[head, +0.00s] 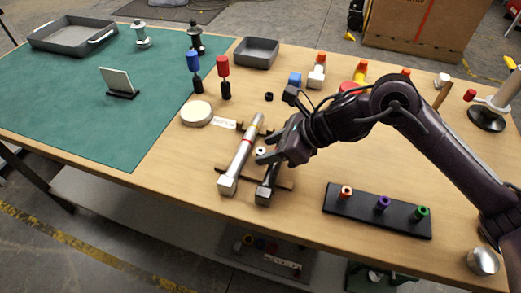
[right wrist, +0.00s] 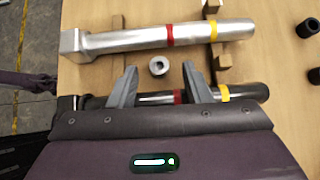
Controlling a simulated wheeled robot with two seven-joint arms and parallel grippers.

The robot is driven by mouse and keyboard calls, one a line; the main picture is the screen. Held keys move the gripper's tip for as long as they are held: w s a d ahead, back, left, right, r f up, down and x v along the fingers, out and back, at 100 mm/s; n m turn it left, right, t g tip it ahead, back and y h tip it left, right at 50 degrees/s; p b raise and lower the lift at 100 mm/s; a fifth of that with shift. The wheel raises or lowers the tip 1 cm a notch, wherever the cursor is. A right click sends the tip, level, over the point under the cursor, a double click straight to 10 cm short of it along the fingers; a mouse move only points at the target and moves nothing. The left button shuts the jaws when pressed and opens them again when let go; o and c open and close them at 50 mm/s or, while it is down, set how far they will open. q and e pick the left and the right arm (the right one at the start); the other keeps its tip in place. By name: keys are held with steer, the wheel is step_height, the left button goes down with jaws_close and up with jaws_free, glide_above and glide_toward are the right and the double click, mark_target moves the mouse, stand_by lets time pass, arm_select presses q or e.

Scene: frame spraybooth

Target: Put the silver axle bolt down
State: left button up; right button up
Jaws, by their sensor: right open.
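The silver axle bolt (head: 240,160) lies across wooden rests on the table, left of my right gripper. In the right wrist view the silver bolt (right wrist: 138,38) has a square head and red and yellow bands. My right gripper (head: 268,156) is open; its fingertips (right wrist: 157,80) point toward the silver bolt but stay apart from it. A dark bolt (head: 266,186) lies parallel beside it, under the right gripper. It is partly hidden by the fingers and gripper body. My left gripper is not in view.
A small metal ring (right wrist: 158,66) sits between the bolts. A black strip with coloured sockets (head: 363,207) lies to the right. A round pale disc (head: 196,113) and a white label (head: 224,123) lie behind left. The green mat (head: 110,135) has free room.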

mark_target(263, 151)
steer(key=shift+x, duration=1.55)
steer(key=shift+r, duration=0.1)
jaws_close()
